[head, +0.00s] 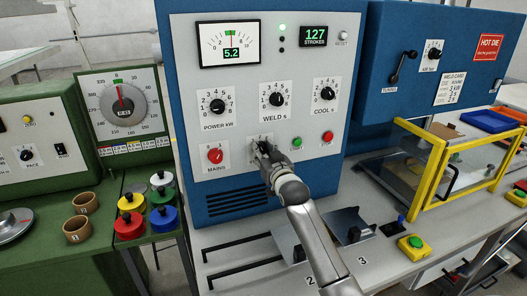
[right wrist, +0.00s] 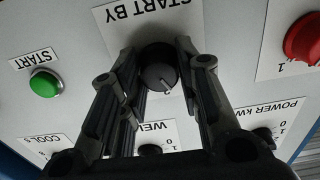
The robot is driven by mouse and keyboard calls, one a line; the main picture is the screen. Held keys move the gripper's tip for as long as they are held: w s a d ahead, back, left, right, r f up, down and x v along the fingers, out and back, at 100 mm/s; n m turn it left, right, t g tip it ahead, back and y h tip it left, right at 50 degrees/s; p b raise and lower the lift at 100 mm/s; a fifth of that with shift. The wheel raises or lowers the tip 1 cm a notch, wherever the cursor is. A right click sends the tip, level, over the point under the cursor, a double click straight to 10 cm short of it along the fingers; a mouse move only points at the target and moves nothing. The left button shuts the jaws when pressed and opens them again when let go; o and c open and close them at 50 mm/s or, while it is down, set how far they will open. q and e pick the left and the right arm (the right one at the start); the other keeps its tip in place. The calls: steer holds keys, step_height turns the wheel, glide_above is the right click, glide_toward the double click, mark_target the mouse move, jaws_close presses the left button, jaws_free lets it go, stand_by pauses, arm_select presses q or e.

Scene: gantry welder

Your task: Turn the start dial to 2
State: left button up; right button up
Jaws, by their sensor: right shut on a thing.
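The start dial (right wrist: 158,75) is a round black knob under a label reading START BY, which appears upside down in the right wrist view. Its white pointer mark slants to the lower right in that view. My right gripper (right wrist: 156,58) has a finger on each side of the knob and is shut on it. In the head view my right gripper (head: 264,156) reaches the lower middle of the grey welder panel (head: 185,115) and hides the knob. My left gripper is not in view.
Close by are the red MAINS dial (head: 215,155), the green START button (head: 297,142) and a red button (head: 327,136). Above are the POWER (head: 218,106), WELD (head: 276,99) and COOL (head: 327,95) dials. A yellow-framed guard (head: 433,205) stands on the right bench.

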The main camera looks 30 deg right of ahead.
steer(key=m+p, duration=0.1)
steer(key=m, duration=0.4)
stand_by(0.5)
steer(key=o, duration=1)
steer(key=v, duration=1.2)
